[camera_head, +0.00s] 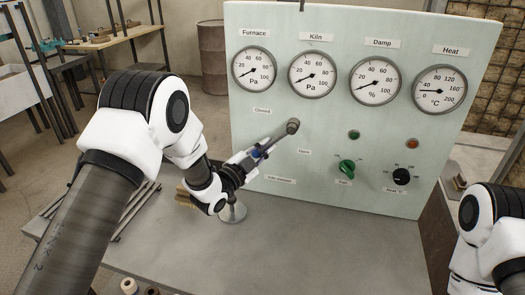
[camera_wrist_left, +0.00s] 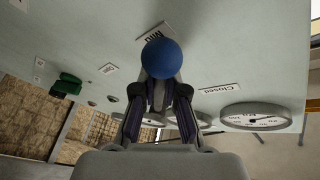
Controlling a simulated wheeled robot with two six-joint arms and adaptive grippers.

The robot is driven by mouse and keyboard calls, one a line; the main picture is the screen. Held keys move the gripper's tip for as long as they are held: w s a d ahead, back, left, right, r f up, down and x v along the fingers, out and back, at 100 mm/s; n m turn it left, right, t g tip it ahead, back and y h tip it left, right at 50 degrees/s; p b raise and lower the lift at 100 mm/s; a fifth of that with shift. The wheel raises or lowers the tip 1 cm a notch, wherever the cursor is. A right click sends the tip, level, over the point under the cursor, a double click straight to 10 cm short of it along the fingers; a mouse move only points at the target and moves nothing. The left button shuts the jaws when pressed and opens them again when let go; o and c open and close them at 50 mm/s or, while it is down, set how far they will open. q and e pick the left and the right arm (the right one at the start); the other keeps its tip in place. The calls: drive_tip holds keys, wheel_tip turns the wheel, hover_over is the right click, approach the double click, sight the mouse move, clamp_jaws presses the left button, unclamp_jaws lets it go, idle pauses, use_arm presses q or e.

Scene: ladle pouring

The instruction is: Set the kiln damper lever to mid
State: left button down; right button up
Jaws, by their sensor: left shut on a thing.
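The kiln damper lever (camera_head: 281,138) runs down and left from its round pivot on the pale green panel. Its blue ball knob (camera_wrist_left: 161,58) is at the fingertips of my left gripper (camera_head: 258,154), which is shut on it. In the left wrist view the knob is beside the MID label (camera_wrist_left: 155,32) and partly hides the lever behind it. The Closed label (camera_head: 262,111) is up and left of the pivot, and the Open label (camera_head: 304,152) is below it. The lever points between these two. My right gripper is outside the view.
The panel (camera_head: 330,220) carries several gauges, a green knob (camera_head: 346,168), a black knob (camera_head: 401,176) and two small lamps. A metal stand (camera_head: 232,210) and a brush (camera_head: 184,197) are under my left forearm.

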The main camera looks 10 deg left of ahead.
use_arm(q)
drive_tip(key=shift+r, duration=0.15)
drive_tip(key=c, duration=1.6)
unclamp_jaws()
drive_tip(key=o, duration=0.4)
drive_tip(key=shift+w, duration=0.1)
drive_tip(key=shift+d, duration=0.15)
drive_tip(key=v, duration=1.2)
